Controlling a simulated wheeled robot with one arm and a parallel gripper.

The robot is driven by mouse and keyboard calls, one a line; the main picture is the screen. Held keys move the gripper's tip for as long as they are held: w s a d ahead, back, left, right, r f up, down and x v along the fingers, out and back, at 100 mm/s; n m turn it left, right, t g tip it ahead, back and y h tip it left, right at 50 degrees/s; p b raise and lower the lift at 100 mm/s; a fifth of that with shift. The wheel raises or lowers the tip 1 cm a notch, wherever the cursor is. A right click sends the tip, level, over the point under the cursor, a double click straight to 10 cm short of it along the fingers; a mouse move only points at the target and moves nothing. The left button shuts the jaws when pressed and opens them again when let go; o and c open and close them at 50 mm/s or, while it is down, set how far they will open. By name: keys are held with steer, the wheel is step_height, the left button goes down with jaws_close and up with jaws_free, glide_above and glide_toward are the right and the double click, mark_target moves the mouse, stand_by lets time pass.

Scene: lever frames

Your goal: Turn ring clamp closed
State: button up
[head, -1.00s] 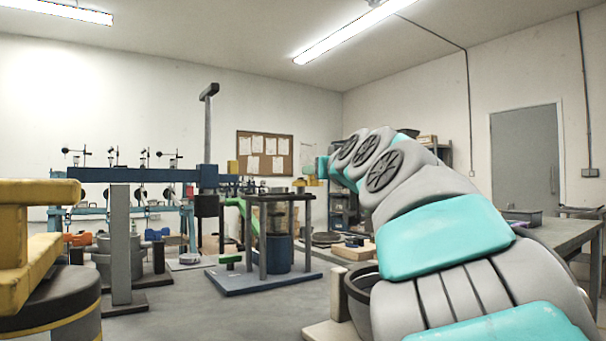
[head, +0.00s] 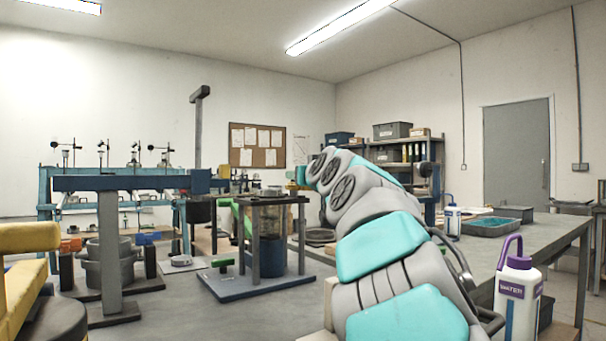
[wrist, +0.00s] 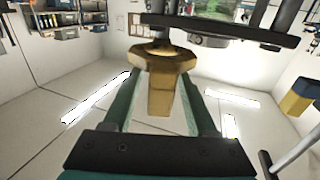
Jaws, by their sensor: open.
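In the wrist view, a brass-coloured piece (wrist: 158,88) with a broad head and a narrower stem lies between the two dark green fingers of my gripper (wrist: 162,74). The fingers are apart, one on each side of it; I cannot tell whether they touch it. A dark bar (wrist: 225,30) crosses just beyond the brass piece. I cannot tell for sure whether the brass piece belongs to the ring clamp. In the head view my arm reaches toward the back, and its far end is small beside the equipment, so the fingers are not clear there.
A dark-topped stand (head: 262,282) on a base plate is left of my arm. A blue beam on a grey post (head: 108,250) stands farther left. A yellow part (head: 28,238) is close at the left edge. A bench (head: 560,238) with a purple-capped bottle (head: 515,290) is at right.

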jaws_close()
stand_by(0.3)
stand_by(1.1)
